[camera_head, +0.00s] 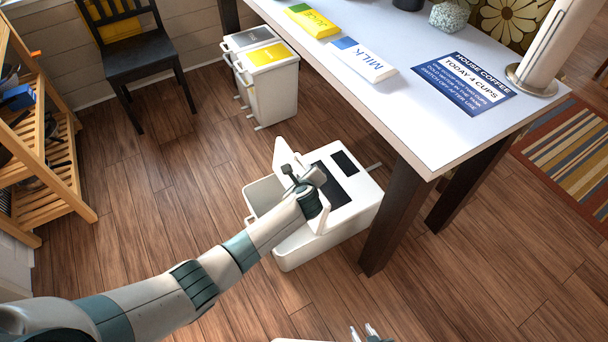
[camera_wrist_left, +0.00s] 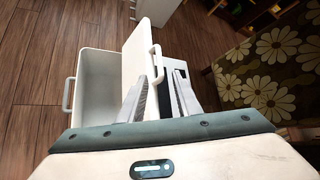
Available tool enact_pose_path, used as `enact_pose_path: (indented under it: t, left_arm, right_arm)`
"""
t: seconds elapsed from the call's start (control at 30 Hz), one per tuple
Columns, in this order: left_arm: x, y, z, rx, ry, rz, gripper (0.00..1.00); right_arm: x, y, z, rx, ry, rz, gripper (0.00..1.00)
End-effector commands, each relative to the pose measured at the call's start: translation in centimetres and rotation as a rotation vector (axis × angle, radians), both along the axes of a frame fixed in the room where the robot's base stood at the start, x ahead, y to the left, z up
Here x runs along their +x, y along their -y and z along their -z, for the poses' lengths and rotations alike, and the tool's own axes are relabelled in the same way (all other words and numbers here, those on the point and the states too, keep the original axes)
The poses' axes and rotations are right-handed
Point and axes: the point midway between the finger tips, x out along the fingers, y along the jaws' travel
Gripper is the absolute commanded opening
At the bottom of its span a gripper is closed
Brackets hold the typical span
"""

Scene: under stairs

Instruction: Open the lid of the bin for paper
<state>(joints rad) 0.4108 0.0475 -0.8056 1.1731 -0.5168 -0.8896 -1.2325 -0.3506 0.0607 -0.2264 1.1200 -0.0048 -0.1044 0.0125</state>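A white two-part bin (camera_head: 355,205) stands on the floor beside the table. Its left compartment (camera_head: 263,192) is uncovered, and its white lid (camera_head: 284,156) stands raised; my arm hides part of it. In the left wrist view, the lid (camera_wrist_left: 136,58) stands beside the open compartment (camera_wrist_left: 97,85) with its handle (camera_wrist_left: 157,62) facing my fingers. My left gripper (camera_wrist_left: 162,78) is open, its fingertips apart near the handle's lower end; I cannot tell whether they touch it. In the head view, my left gripper (camera_head: 301,178) is at the lid. My right gripper (camera_head: 363,331) shows only open fingertips at the bottom edge.
A second white bin pair (camera_head: 272,95) with grey and yellow tops stands shut farther back. The white table (camera_head: 400,115) overhangs on the right, its dark leg (camera_head: 398,215) close to the near bin. A wooden shelf (camera_head: 45,150) and dark chair (camera_head: 135,55) stand left. Floor between is clear.

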Motion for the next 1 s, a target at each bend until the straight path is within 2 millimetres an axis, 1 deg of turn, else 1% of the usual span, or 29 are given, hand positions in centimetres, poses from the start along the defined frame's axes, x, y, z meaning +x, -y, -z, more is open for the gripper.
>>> enact_pose_path:
  t: [0.03,0.1,0.33,1.0]
  left_arm:
    - [-0.6,0.1,-0.5,-0.002,0.000,0.002,0.31]
    - [-1.2,0.1,-1.0,-0.002,0.000,0.001,0.31]
    - [-2.5,0.2,-1.9,0.000,0.001,0.001,0.31]
    - [-2.8,0.3,-2.1,-0.002,-0.001,-0.001,0.31]
  right_arm:
    - [0.1,-0.2,-0.3,0.003,0.007,-0.001,0.31]
    - [0.1,-0.3,-0.4,0.006,0.017,-0.002,0.31]
    - [0.3,-0.6,-0.7,0.013,0.035,-0.005,0.31]
    - [0.4,-0.6,-0.7,0.013,0.039,-0.006,0.31]
